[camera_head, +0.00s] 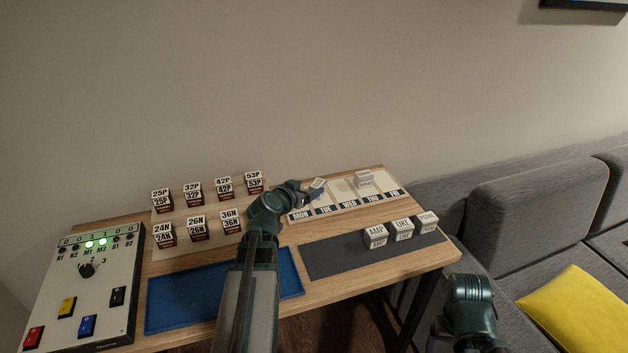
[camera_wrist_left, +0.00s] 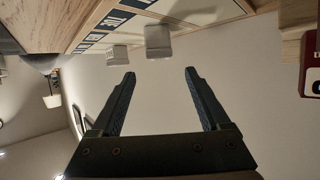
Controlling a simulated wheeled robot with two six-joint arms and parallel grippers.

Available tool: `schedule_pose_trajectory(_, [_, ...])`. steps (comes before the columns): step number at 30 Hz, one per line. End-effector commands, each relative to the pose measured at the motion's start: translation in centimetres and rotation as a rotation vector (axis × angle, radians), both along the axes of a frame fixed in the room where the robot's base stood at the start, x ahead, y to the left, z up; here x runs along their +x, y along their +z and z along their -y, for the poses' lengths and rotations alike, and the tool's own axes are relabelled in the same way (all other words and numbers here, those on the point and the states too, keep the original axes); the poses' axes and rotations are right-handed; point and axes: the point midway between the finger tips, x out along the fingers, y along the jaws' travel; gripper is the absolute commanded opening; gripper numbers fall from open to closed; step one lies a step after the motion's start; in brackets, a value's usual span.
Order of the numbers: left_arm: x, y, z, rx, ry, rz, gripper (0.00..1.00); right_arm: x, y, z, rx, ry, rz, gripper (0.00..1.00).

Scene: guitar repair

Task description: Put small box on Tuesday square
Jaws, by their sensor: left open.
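A small white box (camera_head: 317,183) stands at the back of the Tuesday square (camera_head: 323,200) on the weekday board, partly hidden by my left gripper. Another small box (camera_head: 363,180) stands around the Thursday square. In the left wrist view, which is upside down, the nearer small box (camera_wrist_left: 158,41) and the farther one (camera_wrist_left: 118,55) rest on the board. My left gripper (camera_head: 309,196) is over the Monday and Tuesday squares; in its wrist view the fingers (camera_wrist_left: 158,73) are apart with nothing between them. My right arm shows at lower right, but its gripper does not.
Several numbered blocks (camera_head: 224,187) stand on a wooden rack at left. A blue tray (camera_head: 172,302) and a dark mat (camera_head: 325,262) with labelled boxes (camera_head: 402,229) lie in front. A switch panel (camera_head: 110,270) is at far left. A grey sofa (camera_head: 530,215) is at right.

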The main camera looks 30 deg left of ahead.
Motion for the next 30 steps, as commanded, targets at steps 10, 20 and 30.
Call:
schedule_pose_trajectory(10, [-3.5,1.5,0.3,0.000,0.001,0.000,0.79,0.0,1.5,0.0,0.000,0.000,0.000,0.82])
schedule_pose_trajectory(20, [-3.5,1.4,0.3,0.000,0.000,0.000,0.79,0.0,1.4,0.0,0.000,0.000,0.000,0.82])
schedule_pose_trajectory(30, [-3.5,1.4,0.3,0.000,-0.001,0.000,0.79,0.0,1.4,0.0,0.000,0.000,0.000,0.82])
